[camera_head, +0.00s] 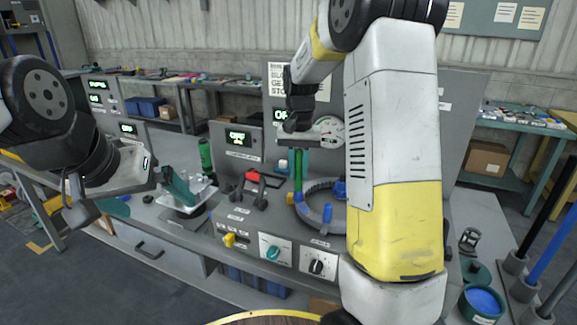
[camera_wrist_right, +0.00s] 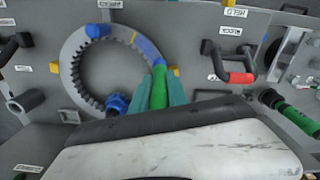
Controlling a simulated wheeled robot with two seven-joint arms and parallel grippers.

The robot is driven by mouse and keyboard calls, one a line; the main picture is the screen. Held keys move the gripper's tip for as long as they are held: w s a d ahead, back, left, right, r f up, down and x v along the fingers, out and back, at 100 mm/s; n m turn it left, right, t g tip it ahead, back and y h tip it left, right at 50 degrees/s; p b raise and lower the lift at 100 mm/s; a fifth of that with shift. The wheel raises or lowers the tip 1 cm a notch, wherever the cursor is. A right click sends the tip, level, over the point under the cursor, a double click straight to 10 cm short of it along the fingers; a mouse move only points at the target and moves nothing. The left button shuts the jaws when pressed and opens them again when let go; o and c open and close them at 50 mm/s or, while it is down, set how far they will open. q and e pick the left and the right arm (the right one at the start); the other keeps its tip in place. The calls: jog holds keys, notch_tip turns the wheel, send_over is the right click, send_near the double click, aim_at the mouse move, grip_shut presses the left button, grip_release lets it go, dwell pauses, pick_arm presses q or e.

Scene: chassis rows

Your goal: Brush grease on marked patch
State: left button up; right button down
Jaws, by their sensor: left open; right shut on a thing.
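My right gripper (camera_head: 297,160) is shut on a green-handled brush (camera_head: 298,182), which points down at the grey toothed ring (camera_head: 315,215). In the right wrist view, the green handle (camera_wrist_right: 158,88) sits between teal fingers. Its end reaches a blue area (camera_wrist_right: 147,48) on the ring, beside a small yellow mark (camera_wrist_right: 133,37). I cannot tell bristles from grease or patch there, nor whether they touch. A teal pot of blue grease (camera_head: 482,301) stands at the front right. My left gripper (camera_head: 148,198) is open and empty at the left.
Blue and yellow pegs (camera_head: 327,213) stand around the ring. Knobs (camera_head: 271,250) line the bench front. Upright panels (camera_head: 237,145) rise behind.

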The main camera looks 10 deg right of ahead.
aim_at(299, 149)
jog(key=shift+s, duration=3.3)
jog(key=shift+w, duration=3.35)
jog(key=shift+s, duration=3.35)
jog(key=shift+w, duration=3.35)
jog(key=shift+r, duration=3.05)
